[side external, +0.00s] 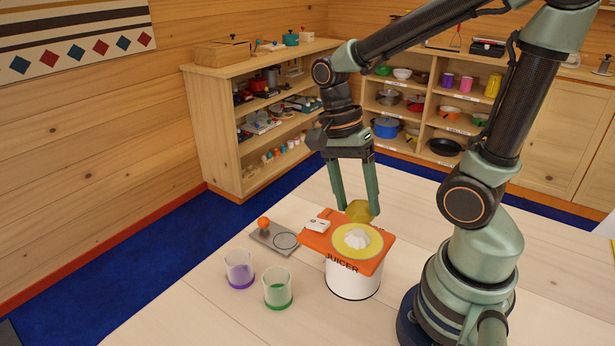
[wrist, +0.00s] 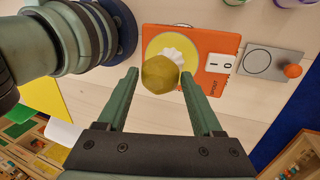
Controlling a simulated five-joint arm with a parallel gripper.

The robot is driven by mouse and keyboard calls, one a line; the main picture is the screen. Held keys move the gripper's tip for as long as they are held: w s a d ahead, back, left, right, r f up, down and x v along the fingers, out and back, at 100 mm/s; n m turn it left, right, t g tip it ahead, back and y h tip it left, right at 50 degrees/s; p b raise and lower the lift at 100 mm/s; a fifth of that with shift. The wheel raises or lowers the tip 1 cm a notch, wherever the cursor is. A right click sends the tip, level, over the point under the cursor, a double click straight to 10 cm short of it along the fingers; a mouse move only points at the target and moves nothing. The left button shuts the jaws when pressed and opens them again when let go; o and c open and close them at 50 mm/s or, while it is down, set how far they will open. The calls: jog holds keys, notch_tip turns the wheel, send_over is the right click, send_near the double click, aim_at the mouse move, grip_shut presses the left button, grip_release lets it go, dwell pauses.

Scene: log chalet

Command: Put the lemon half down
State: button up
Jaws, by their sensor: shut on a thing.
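My gripper (side external: 358,210) is shut on the lemon half (side external: 357,213), a rounded, dull yellow piece held between the two green fingertips. In the wrist view the lemon half (wrist: 160,75) sits between the fingertips (wrist: 160,72) and covers part of the juicer's yellow disc (wrist: 158,45). The juicer (side external: 352,282) has a white round base, an orange top plate and a white ridged cone (side external: 357,239) on the yellow disc. In the side view the lemon half is just behind the cone, near the plate's back edge. I cannot tell whether it touches the juicer.
A white switch block (side external: 318,225) is on the orange plate's left end. Left of it lies a grey plate (side external: 272,238) with an orange knob and a circle outline. A purple-based glass (side external: 239,270) and a green-based glass (side external: 278,289) stand in front. The table's left front is clear.

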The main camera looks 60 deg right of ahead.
aim_at(355, 200)
notch_tip(355, 200, up, 15)
jog(key=w+d+f+m, duration=0.2)
jog(key=w+d+f, duration=0.2)
jog(key=w+d, duration=0.1)
jog(key=shift+d+y, duration=0.4)
jog(key=shift+d, duration=0.15)
jog(key=w+d+f+m, duration=0.2)
jog(key=w+d+f, duration=0.1)
jog(key=d+f, duration=0.3)
jog(key=shift+d+f+m+y, duration=0.25)
jog(key=shift+d+m+y, duration=0.05)
jog(key=shift+d, duration=0.6)
notch_tip(355, 200, down, 15)
jog(key=shift+d+f, duration=0.1)
jog(key=shift+f, duration=2.5)
jog(key=shift+f, duration=0.1)
jog(key=shift+f, duration=0.35)
